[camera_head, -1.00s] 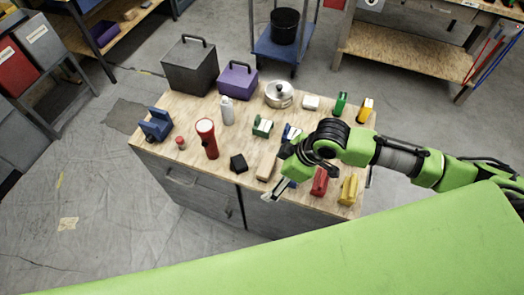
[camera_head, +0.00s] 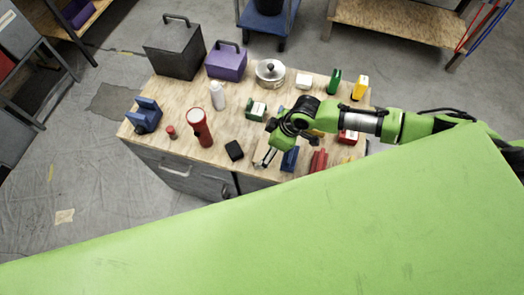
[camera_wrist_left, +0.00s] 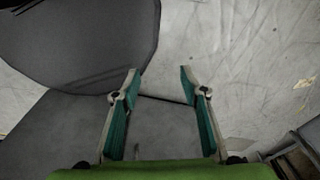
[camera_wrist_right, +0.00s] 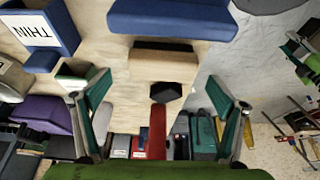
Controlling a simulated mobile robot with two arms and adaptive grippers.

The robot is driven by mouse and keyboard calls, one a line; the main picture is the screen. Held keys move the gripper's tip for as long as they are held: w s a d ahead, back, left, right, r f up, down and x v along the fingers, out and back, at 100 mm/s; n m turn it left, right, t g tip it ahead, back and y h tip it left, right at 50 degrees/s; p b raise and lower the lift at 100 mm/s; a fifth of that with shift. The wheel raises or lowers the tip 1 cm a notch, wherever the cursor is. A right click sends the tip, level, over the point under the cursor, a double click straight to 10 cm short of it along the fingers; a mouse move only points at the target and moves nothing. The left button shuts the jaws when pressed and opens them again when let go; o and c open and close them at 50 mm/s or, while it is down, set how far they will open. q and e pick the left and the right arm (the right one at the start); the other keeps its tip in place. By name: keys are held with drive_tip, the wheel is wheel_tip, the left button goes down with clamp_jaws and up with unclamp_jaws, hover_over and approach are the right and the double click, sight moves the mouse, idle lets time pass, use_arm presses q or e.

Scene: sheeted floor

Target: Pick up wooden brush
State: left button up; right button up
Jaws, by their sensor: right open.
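In the right wrist view, a tan wooden block with a darker brown strip, which looks like the wooden brush (camera_wrist_right: 163,60), lies on the bench top. My right gripper (camera_wrist_right: 152,85) is open with nothing between its fingers, and the block shows ahead between and above the fingertips. In the head view my right gripper (camera_head: 262,160) hovers over the front part of the bench, next to a blue bin (camera_head: 289,160), and largely hides the brush. My left gripper (camera_wrist_left: 160,74) is open and empty over the grey floor; it is outside the head view.
The bench (camera_head: 180,127) also holds a black block (camera_head: 234,150), a red flashlight (camera_head: 201,129), a white bottle (camera_head: 218,96), a pot (camera_head: 270,72), a purple box (camera_head: 226,62) and a dark box (camera_head: 175,50). Small coloured bins crowd its right half.

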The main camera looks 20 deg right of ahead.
sight(264, 150)
drive_tip(key=shift+s+a+f+p, duration=0.1)
drive_tip(key=shift+a+f+p, duration=0.1)
drive_tip(key=shift+f, duration=0.3)
drive_tip(key=shift+a+f+p, duration=0.1)
drive_tip(key=shift+f+p, duration=0.1)
drive_tip(key=shift+f, duration=0.3)
drive_tip(key=shift+x, duration=0.95)
drive_tip(key=shift+f, duration=0.25)
use_arm(q)
drive_tip(key=s, duration=0.1)
drive_tip(key=s+r, duration=0.1)
drive_tip(key=shift+s+a+g, duration=0.15)
drive_tip(key=shift+s+g, duration=0.15)
use_arm(e)
drive_tip(key=c, duration=1.2)
use_arm(q)
drive_tip(key=shift+w, duration=0.7)
use_arm(e)
drive_tip(key=shift+c, duration=0.2)
